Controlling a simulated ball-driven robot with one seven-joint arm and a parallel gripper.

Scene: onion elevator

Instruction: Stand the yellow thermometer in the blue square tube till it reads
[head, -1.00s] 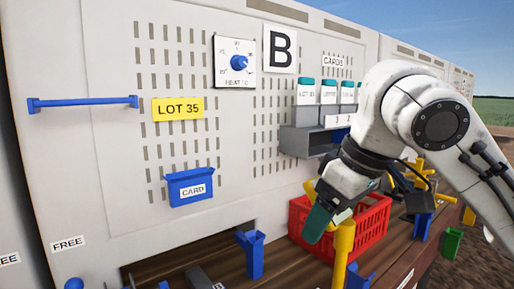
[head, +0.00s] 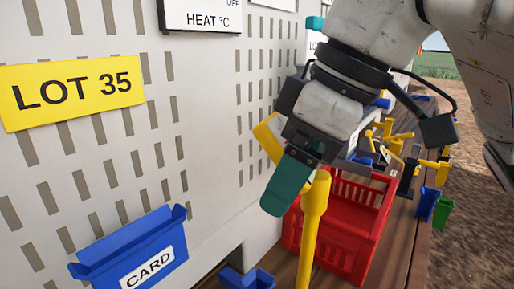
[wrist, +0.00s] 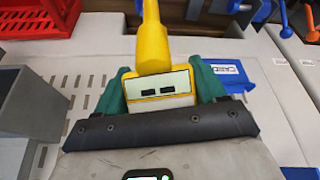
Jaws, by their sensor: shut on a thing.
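My gripper (head: 292,182), with green fingers, is shut on the yellow thermometer (head: 314,215). The thermometer's stem points down in the head view, close to upright. In the wrist view the thermometer's head (wrist: 158,86) sits between the two green fingers (wrist: 160,88), and its display shows two dark dashes. The blue square tube (head: 247,279) stands at the bottom edge of the head view, left of the stem and cut off by the frame. The stem's lower end is out of the head view, and the thermometer appears apart from the tube.
A red crate (head: 345,225) stands right behind the thermometer. A blue card holder (head: 135,255) is on the panel at lower left, under a yellow LOT 35 sign (head: 72,92). Several yellow and blue items crowd the bench at right.

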